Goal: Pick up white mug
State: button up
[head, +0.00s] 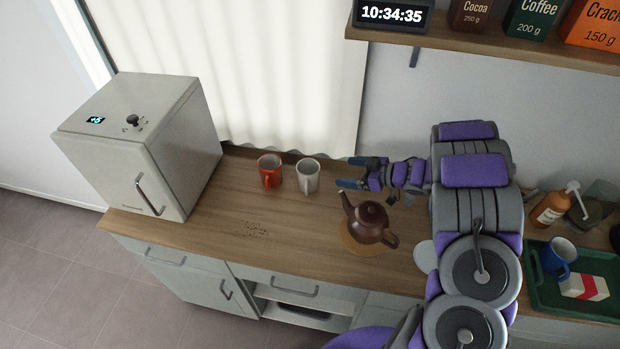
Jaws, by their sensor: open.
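The white mug (308,177) stands upright on the wooden counter, just right of the orange-red mug (270,171). My gripper (348,172) is open and empty, a short way right of the white mug. Its blue-tipped fingers point left toward the mug, and a gap shows between them and it. My purple and grey arm comes in from the right and hides part of the counter there.
A brown teapot (369,222) sits on a round mat close in front of my gripper. A white box-shaped appliance (145,145) stands at the left. A green tray (600,266) holds a blue mug (558,257) and a carton. A shelf (480,42) hangs above. The front left counter is mostly clear.

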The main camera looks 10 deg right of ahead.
aim_at(319, 169)
jog(key=b+x, duration=0.1)
jog(key=x, duration=0.7)
jog(key=shift+w+a+f, duration=0.2)
jog(key=shift+a, duration=0.1)
jog(key=x, duration=0.2)
jog(key=b+x, duration=0.1)
jog(key=x, duration=0.4)
jog(key=shift+s+a+r, duration=0.15)
jog(key=shift+s+a, duration=0.25)
jog(key=shift+s, duration=0.05)
jog(key=shift+d+r, duration=0.1)
jog(key=shift+d, duration=0.8)
jog(key=c, duration=0.3)
jog(key=shift+a, duration=0.7)
jog(key=c, duration=0.6)
